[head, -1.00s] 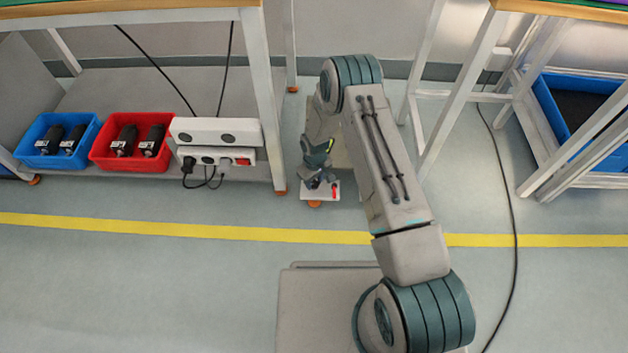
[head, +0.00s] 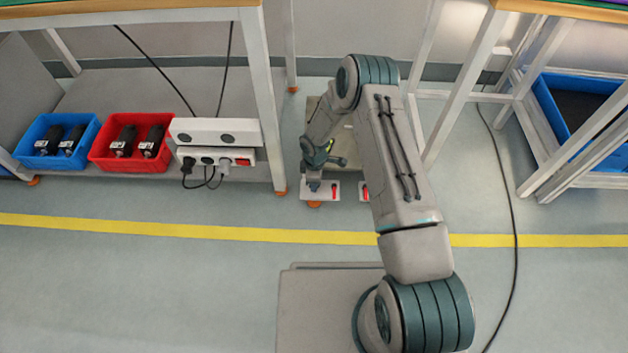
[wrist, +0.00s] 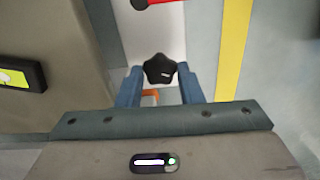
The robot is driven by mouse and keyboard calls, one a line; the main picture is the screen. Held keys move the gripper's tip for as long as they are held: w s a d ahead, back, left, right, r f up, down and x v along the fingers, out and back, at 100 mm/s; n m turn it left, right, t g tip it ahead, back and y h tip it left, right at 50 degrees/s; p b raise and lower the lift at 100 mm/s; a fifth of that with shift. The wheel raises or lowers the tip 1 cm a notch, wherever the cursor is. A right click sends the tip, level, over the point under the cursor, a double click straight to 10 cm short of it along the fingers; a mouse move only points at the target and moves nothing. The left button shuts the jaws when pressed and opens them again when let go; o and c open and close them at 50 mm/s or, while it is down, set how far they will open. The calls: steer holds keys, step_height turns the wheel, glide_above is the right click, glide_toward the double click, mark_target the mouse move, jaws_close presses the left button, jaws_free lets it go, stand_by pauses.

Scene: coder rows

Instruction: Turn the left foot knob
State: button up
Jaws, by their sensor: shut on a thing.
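The left foot knob (wrist: 159,70) is a dark star-shaped knob in the wrist view, on a white foot plate (wrist: 155,35). My gripper (wrist: 159,73) has a blue finger on each side of the knob and is shut on it. In the head view my gripper (head: 313,186) reaches down onto the left white foot plate (head: 322,194), where the knob is hidden by it. A red lever (head: 334,189) sits on that plate, to the right of my gripper. An orange foot (head: 314,204) shows under the plate.
A second red lever (head: 364,190) shows to the right, partly behind my arm. A white table leg (head: 264,100) stands close on the left. A red bin (head: 130,158), a blue bin (head: 55,150) and a power strip (head: 216,157) sit on the left shelf.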

steer(key=shift+w+r+n, duration=0.1)
steer(key=shift+w+n, duration=0.05)
steer(key=shift+n, duration=0.35)
steer(key=o, duration=1)
steer(key=shift+c, duration=0.2)
step_height(320, 180, up, 14)
steer(key=p, duration=0.5)
